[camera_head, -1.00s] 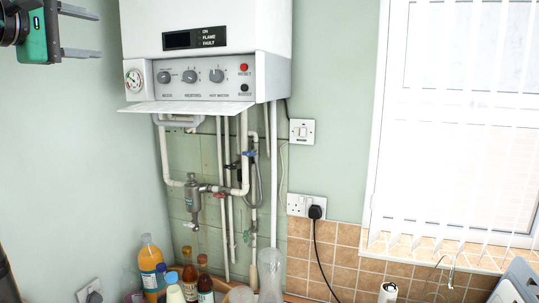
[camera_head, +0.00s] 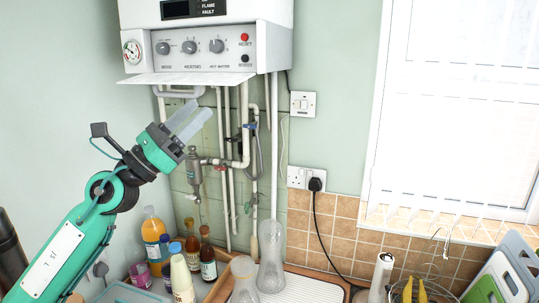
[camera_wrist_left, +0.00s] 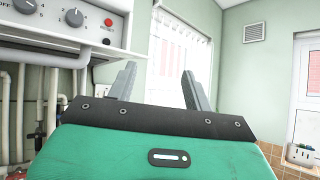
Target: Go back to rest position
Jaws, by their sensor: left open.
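My left gripper (camera_head: 190,118) is green with grey fingers. In the head view it is in front of the pipework, below the boiler's left part, and its fingers point up and to the right. The fingers are apart with nothing between them. In the left wrist view the two open fingers (camera_wrist_left: 160,85) point toward the window side of the room. My right gripper does not show in either view.
The white boiler (camera_head: 205,50) hangs on the wall above the pipes (camera_head: 245,150). Bottles (camera_head: 208,255) and glass vessels (camera_head: 271,255) stand on the worktop below. A plug with a black cable (camera_head: 315,184) is in the wall socket. Free air lies before the window (camera_head: 455,110).

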